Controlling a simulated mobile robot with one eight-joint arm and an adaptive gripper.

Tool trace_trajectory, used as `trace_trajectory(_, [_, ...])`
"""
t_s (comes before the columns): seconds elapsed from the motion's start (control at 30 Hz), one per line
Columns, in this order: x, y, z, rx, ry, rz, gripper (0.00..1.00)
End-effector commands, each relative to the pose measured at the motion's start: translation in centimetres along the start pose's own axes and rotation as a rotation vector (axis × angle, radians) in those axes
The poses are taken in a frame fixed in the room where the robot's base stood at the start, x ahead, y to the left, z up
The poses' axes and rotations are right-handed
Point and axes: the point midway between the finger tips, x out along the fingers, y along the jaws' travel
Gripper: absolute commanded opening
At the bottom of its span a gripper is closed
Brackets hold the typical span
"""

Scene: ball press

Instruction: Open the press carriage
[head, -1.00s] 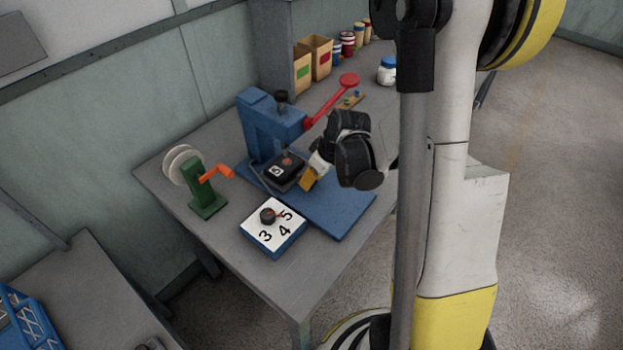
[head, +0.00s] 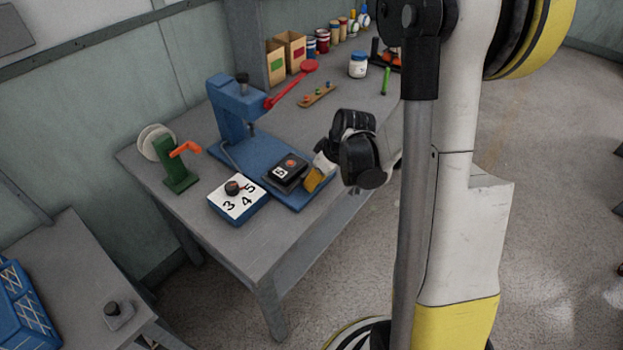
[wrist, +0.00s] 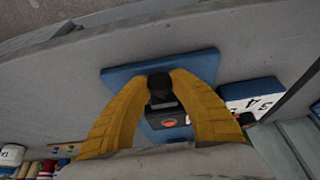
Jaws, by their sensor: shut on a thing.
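The blue press (head: 240,112) stands on the table with its red-ended lever (head: 292,84) raised to the right. Its black carriage (head: 290,166), marked 5 and with an orange-red round spot on top, sits at the front part of the blue base plate (head: 247,152), clear of the ram. My gripper (head: 311,184) is at the carriage's front side. In the wrist view, its yellow fingers (wrist: 160,80) are closed around the black carriage knob (wrist: 160,88). The carriage (wrist: 172,120) shows behind the knob, partly hidden by the fingers.
A blue box with a white numbered dial (head: 238,199) sits just left of the carriage. A green stand with an orange crank (head: 180,170) is farther left. A wooden strip (head: 318,96), a white jar (head: 358,64) and boxes stand behind. The table's front edge is close.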

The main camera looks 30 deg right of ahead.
Motion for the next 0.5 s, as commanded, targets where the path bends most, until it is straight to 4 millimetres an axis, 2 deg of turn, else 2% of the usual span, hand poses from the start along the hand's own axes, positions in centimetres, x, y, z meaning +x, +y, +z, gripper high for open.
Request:
trace_trajectory(0.17, [0.0, 0.02, -0.03, -0.001, 0.0, 0.0, 0.0])
trace_trajectory(0.2, [0.0, 0.02, -0.03, -0.001, 0.0, 0.0, 0.35])
trace_trajectory(0.27, [0.01, 0.02, -0.04, -0.001, 0.0, 0.0, 0.51])
trace_trajectory(0.5, [0.01, 0.01, -0.05, -0.001, 0.0, 0.0, 0.51])
